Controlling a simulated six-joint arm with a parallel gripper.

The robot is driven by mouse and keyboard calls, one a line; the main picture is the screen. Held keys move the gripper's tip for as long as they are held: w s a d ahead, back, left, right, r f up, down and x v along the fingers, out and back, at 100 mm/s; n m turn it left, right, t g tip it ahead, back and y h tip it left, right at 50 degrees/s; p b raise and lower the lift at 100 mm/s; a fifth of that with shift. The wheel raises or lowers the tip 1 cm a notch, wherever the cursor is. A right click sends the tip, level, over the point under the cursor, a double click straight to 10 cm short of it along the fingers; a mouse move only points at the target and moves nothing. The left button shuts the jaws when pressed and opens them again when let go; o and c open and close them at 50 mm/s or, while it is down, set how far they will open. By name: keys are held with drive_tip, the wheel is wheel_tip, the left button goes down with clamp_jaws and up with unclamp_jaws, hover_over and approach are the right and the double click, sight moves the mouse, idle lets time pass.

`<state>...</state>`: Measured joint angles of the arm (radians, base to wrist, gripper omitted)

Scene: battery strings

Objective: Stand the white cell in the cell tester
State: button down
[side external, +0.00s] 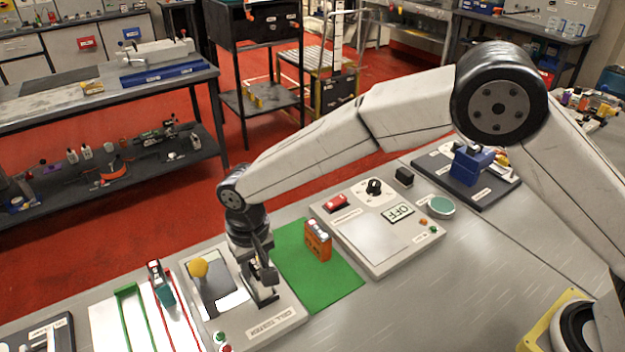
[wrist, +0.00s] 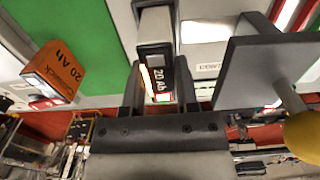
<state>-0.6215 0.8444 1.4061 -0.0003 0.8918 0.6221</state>
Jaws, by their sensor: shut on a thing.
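My gripper (side external: 262,277) points down over the cell tester (side external: 284,317), a grey box with a lever ending in a yellow knob (side external: 198,268). The yellow knob (wrist: 304,135) and a dark grey plate (wrist: 262,72) are right of the cell in the wrist view.
An orange cell (side external: 318,246) stands on the green mat (side external: 340,285), right of the tester. A teal cell (side external: 161,284) stands left in a white area with green and red outlines. A panel with an OFF display (side external: 397,213) lies beyond the mat.

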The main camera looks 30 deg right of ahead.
drive_tip(key=shift+f, duration=0.2)
idle(0.7)
drive_tip(key=shift+c, duration=1.4)
unclamp_jaws()
drive_tip(key=shift+r, duration=3.95)
drive_tip(key=s+d+t, duration=0.1)
drive_tip(key=s+d, duration=0.3)
drive_tip(key=d, duration=0.9)
drive_tip(key=s+d+t, duration=0.1)
drive_tip(key=s+d, duration=0.3)
drive_tip(key=d, duration=0.8)
drive_tip(key=s+d+f, duration=0.2)
drive_tip(key=s+d, duration=0.4)
drive_tip(key=s, duration=0.2)
drive_tip(key=shift+d+t, duration=0.25)
drive_tip(key=shift+t, duration=0.05)
